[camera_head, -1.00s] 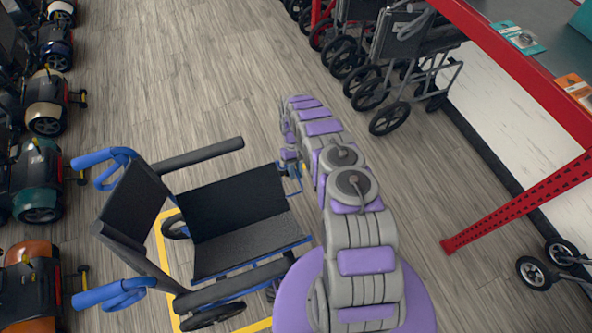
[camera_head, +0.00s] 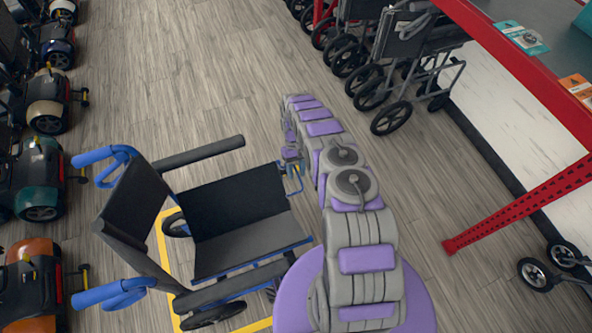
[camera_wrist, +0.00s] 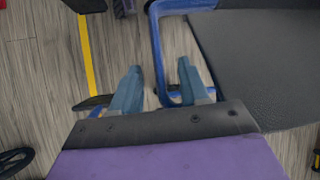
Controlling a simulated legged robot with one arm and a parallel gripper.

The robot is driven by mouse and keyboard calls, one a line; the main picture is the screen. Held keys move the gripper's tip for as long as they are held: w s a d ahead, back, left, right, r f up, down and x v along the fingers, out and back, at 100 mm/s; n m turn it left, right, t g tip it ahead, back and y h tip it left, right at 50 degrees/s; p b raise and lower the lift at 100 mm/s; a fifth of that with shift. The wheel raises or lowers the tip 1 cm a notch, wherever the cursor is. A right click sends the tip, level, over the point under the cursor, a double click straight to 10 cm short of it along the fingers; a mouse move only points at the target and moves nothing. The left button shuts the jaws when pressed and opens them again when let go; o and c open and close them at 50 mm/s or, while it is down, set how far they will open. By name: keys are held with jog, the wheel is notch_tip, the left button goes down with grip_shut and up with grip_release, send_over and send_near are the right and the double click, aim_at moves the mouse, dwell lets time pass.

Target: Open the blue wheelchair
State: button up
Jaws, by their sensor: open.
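The blue wheelchair (camera_head: 240,219) stands at the lower left in the head view, with a blue frame, black seat and black armrests. My gripper (camera_head: 293,175) is at the seat's right front corner, beside the blue frame. In the wrist view my gripper (camera_wrist: 157,88) is open, its two blue-grey fingers apart. A blue frame tube (camera_wrist: 158,55) of the wheelchair runs between the fingers, and I cannot tell whether they touch it. The black seat (camera_wrist: 260,60) fills the right of that view.
Yellow floor tape (camera_head: 160,250) runs around the wheelchair. Mobility scooters (camera_head: 45,105) line the left side. Folded grey wheelchairs (camera_head: 400,60) stand at the upper right beside a red shelf post (camera_head: 520,205). The floor (camera_head: 220,80) in the upper middle is clear.

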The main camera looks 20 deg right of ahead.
jog(key=a+p+v, duration=0.1)
jog(key=v, duration=0.6)
jog(key=shift+w+d, duration=0.25)
jog(key=shift+d, duration=0.3)
jog(key=shift+r, duration=0.1)
